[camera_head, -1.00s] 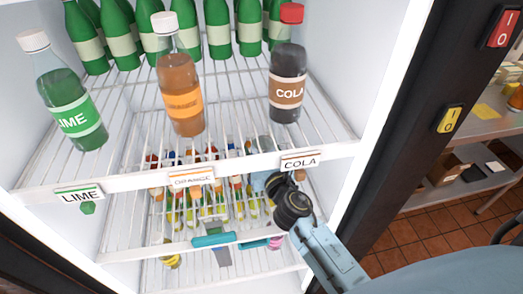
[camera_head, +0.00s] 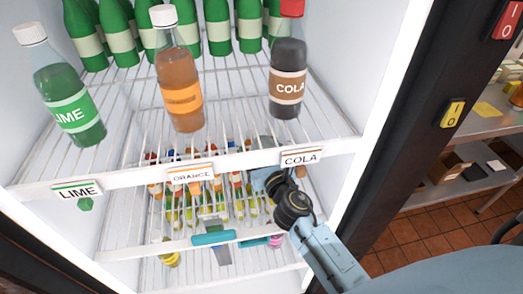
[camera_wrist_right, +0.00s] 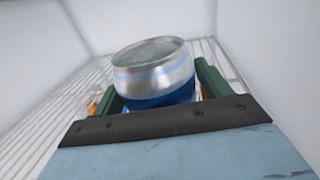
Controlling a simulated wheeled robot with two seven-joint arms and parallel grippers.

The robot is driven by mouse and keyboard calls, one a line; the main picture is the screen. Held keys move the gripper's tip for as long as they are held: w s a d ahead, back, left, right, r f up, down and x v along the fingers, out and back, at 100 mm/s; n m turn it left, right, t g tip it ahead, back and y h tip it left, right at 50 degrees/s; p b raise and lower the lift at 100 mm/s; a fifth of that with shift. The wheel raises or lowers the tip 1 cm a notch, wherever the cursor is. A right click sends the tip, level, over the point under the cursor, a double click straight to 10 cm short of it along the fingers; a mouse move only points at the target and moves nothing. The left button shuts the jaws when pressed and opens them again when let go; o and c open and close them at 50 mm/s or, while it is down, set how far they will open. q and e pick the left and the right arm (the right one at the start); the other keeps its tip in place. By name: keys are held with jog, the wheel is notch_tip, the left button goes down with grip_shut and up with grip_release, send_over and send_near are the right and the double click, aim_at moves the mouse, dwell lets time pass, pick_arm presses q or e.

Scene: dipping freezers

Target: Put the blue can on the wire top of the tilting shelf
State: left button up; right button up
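The blue can (camera_wrist_right: 157,82), with a silver top and blue lower body, shows in the right wrist view between the two dark green fingers of my right gripper (camera_wrist_right: 158,90). The fingers press on both its sides, and the can looks slightly tilted in that view. In the head view my right arm reaches into the white cabinet under the upper wire shelf (camera_head: 232,128); its gripper end is largely hidden behind the shelf's front strip and wires, and the can is not clear there. A lower wire shelf (camera_head: 125,222) lies below. I cannot tell which shelf tilts. My left gripper is not in view.
Lime (camera_head: 65,85), orange (camera_head: 180,75) and cola (camera_head: 288,65) bottles stand along the upper shelf's front, with several green bottles behind. Several small bottles crowd the level below. The cabinet's right wall (camera_head: 375,100) is close to my right arm.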

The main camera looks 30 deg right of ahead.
jog(key=shift+o, duration=0.5)
jog(key=shift+f, duration=0.1)
jog(key=shift+s, duration=0.1)
jog(key=shift+s, duration=0.2)
jog(key=s, duration=0.4)
jog(key=s+b, duration=0.1)
jog(key=s, duration=0.3)
jog(key=s+a+b, duration=0.1)
jog(key=s, duration=0.3)
jog(key=shift+s+a, duration=0.1)
jog(key=shift+s, duration=0.3)
